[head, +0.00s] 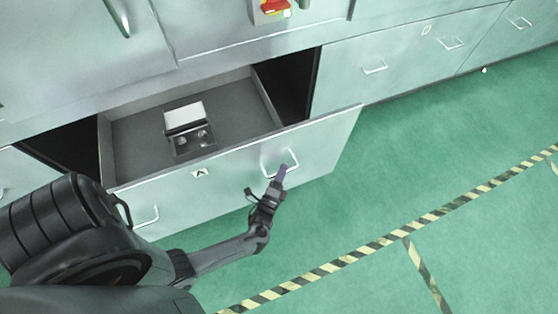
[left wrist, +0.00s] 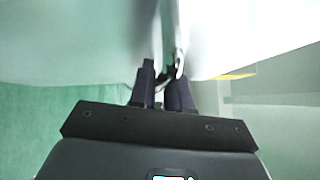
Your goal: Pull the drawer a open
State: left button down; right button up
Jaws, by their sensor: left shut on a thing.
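The drawer (head: 230,170) stands pulled out from the grey-green cabinet, with its inside showing. It has two wire handles on its front, a left one (head: 146,216) and a right one (head: 281,163). My left gripper (head: 282,174) is at the right handle, shut on it. In the left wrist view the dark fingers (left wrist: 163,85) close around the handle (left wrist: 179,64), with the pale drawer front beyond. My right gripper is in neither view.
A small open box (head: 190,135) with a white lid lies in the drawer. More closed drawers (head: 400,60) line the cabinet at right. A red switch (head: 275,6) sits above. The green floor with striped tape (head: 340,262) is clear at right.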

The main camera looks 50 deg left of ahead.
pick_arm(q)
jog(key=shift+d+r, duration=0.1)
jog(key=shift+d, duration=0.05)
jog(key=c, duration=1.2)
grip_release()
jog(key=shift+s, duration=0.15)
jog(key=p+v, duration=0.1)
jog(key=v, duration=0.9)
jog(key=shift+s+f+p, duration=0.25)
jog(key=shift+p, duration=0.05)
jog(key=shift+d, duration=0.15)
